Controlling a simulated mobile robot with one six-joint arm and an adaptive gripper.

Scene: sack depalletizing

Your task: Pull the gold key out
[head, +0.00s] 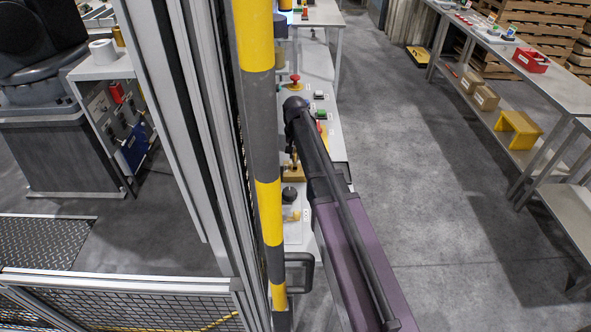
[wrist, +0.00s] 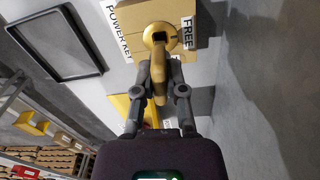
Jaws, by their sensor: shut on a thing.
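In the wrist view, the gold key (wrist: 158,68) lies between the fingers of my gripper (wrist: 160,82), which are shut on it. Its upper end is at a round gold lock face (wrist: 174,43) with a dark slot, on a tan box (wrist: 128,18). Labels reading "POWER KEY" and "FREE" flank the lock. I cannot tell whether the key's tip is still inside the slot. In the head view, my arm and the striped post hide most of the key area, and my gripper cannot be made out clearly.
In the head view, a yellow-and-black post (head: 268,210) stands close left of my arm. A red button (head: 295,78) and other controls sit on the narrow panel. A dark handle frame (wrist: 55,45) shows in the wrist view. Open floor (head: 430,200) lies right.

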